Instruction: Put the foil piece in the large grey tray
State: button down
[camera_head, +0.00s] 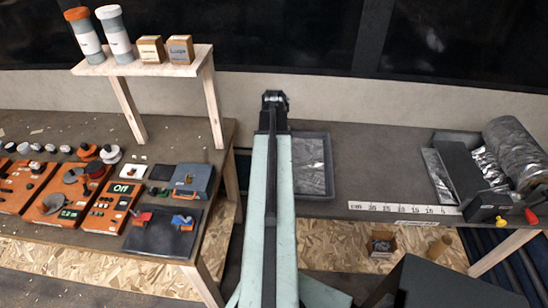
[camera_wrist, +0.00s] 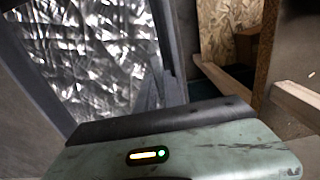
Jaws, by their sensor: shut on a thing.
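The large grey tray (camera_head: 329,172) lies on the dark bench, just right of my arm. A crumpled silver foil piece (camera_head: 309,160) shows inside the tray walls, partly hidden behind my arm. In the wrist view the foil (camera_wrist: 90,60) fills the space between the tray's dark walls (camera_wrist: 162,50). My gripper (camera_head: 274,98) is at the far end of my arm, by the tray's back left side. In the wrist view my gripper (camera_wrist: 160,122) is shut with its dark jaw edge against the foil; the grip itself is hidden.
A foil roll (camera_head: 515,150) sits in a dispenser with a dark box (camera_head: 462,165) at the right, and a ruler strip (camera_head: 405,208) runs along the front edge. Orange devices (camera_head: 110,205) and a wooden shelf (camera_head: 150,68) stand on the left bench. Bare bench lies between tray and dispenser.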

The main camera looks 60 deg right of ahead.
jog(key=shift+f, duration=0.15)
jog(key=c, duration=1.7)
grip_release()
jog(key=shift+c, duration=0.2)
notch_tip(320, 180, up, 12)
jog(key=p, duration=1.2)
jog(key=shift+r, duration=0.25)
jog(key=shift+s, duration=0.15)
